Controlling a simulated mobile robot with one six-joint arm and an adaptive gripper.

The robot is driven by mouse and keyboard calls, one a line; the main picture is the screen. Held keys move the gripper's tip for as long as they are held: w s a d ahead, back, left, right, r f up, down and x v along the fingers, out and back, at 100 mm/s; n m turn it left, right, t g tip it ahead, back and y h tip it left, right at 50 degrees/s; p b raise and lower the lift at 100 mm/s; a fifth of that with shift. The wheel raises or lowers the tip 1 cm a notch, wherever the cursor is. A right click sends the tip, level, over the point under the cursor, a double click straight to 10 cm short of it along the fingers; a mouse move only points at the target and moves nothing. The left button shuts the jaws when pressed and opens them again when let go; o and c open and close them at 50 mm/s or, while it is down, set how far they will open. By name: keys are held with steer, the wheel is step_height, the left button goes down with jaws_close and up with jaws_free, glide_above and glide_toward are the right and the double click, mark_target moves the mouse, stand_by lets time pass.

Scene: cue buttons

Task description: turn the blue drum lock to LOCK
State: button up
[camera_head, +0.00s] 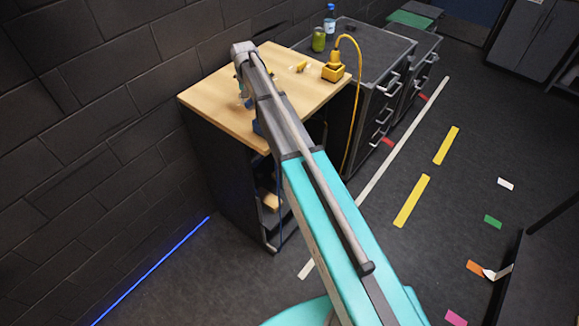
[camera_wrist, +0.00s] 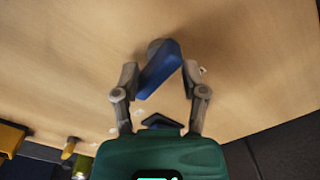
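The blue drum lock (camera_wrist: 160,72) shows in the wrist view as a blue bar-shaped handle on a grey round base, set on the light wooden top. The handle lies slanted, its upper end to the right. My gripper (camera_wrist: 160,74) has its two fingers apart, one on each side of the handle. The handle's ends come close to both fingers; I cannot tell whether they touch. No LOCK marking is readable. In the head view my arm covers most of the area around the lock.
The wooden-topped cabinet (camera_head: 215,97) stands against a dark block wall. A yellow box (camera_head: 333,72) with a yellow cable and a small yellow item (camera_head: 301,66) are on its top. A green jar (camera_head: 319,39) and a bottle (camera_head: 330,20) stand on the dark cabinet behind.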

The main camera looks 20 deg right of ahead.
steer(key=n, duration=0.4)
steer(key=shift+a+n, duration=0.15)
steer(key=shift+n, duration=0.15)
steer(key=n, duration=0.4)
steer(key=shift+a, duration=0.15)
step_height(320, 180, up, 14)
steer(key=p, duration=1.4)
steer(key=s+d+f+m+b, duration=0.1)
steer(key=s, duration=0.4)
steer(key=s+d+f+m+b, duration=0.1)
steer(key=s+d, duration=0.1)
steer(key=s, duration=0.4)
steer(key=s+d+f+m+b, duration=0.1)
steer(key=s+d, duration=0.1)
steer(key=s, duration=0.4)
steer(key=shift+d+f, duration=0.1)
steer(key=shift+f, duration=0.1)
steer(key=s+d+f+m+b, duration=0.2)
steer(key=s+f+m+b, duration=0.1)
steer(key=s+f+b, duration=1)
step_height(320, 180, down, 3)
steer(key=b, duration=0.3)
steer(key=shift+d, duration=0.25)
steer(key=s, duration=0.3)
steer(key=shift+s+d+m, duration=0.1)
steer(key=shift+d+m, duration=0.15)
steer(key=shift+m, duration=0.15)
